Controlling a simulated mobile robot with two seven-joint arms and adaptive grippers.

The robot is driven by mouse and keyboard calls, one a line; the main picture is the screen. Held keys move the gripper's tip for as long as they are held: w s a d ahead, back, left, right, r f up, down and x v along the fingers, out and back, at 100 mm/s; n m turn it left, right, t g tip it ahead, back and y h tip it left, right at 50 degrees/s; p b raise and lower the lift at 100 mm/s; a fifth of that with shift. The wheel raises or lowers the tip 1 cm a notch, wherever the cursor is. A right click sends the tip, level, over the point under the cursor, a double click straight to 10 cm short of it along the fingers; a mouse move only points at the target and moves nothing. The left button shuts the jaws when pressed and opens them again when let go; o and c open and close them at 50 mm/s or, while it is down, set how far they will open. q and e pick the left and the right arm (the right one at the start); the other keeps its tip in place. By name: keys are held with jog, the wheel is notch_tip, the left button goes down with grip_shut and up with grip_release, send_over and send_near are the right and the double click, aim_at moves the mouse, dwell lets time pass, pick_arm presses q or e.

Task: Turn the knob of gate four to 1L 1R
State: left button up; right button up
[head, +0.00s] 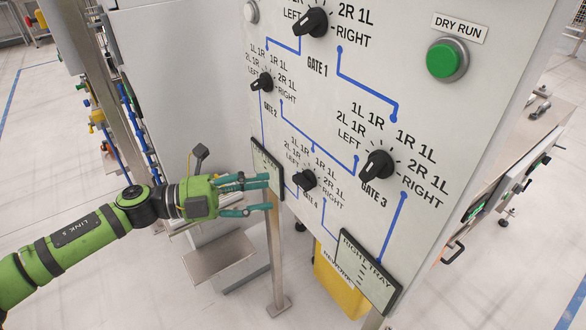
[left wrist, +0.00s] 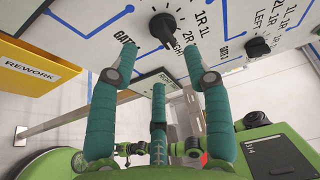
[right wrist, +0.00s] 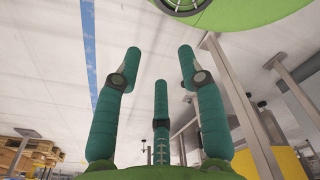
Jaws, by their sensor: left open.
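In the left wrist view the knob (left wrist: 165,27) shows between and beyond the spread fingers. My right gripper (right wrist: 160,75) is open and empty in the right wrist view, with floor beyond it.
Other knobs are gate one (head: 310,22), gate two (head: 262,82) and gate three (head: 377,164). A green button (head: 443,60) sits at upper right. A right tray sign (head: 368,272) and a dark-edged sign (head: 267,168) border the low panel. A yellow rework bin (head: 340,287) stands below.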

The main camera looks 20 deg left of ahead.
aim_at(296, 184)
pick_arm(q)
jog(key=d, duration=0.1)
jog(key=d+p, duration=0.1)
jog(key=w+d+p, duration=0.1)
jog(key=shift+r, duration=0.4)
jog(key=shift+p+x, duration=0.45)
jog(key=shift+x, duration=0.7)
jog(key=shift+w+d+f, duration=0.25)
jog(key=shift+w, duration=0.1)
jog(key=shift+d+f, duration=0.1)
grip_shut()
pick_arm(e)
jog(key=r, duration=0.1)
jog(key=s+r, duration=0.1)
jog(key=r, duration=0.1)
jog(key=shift+r, duration=0.15)
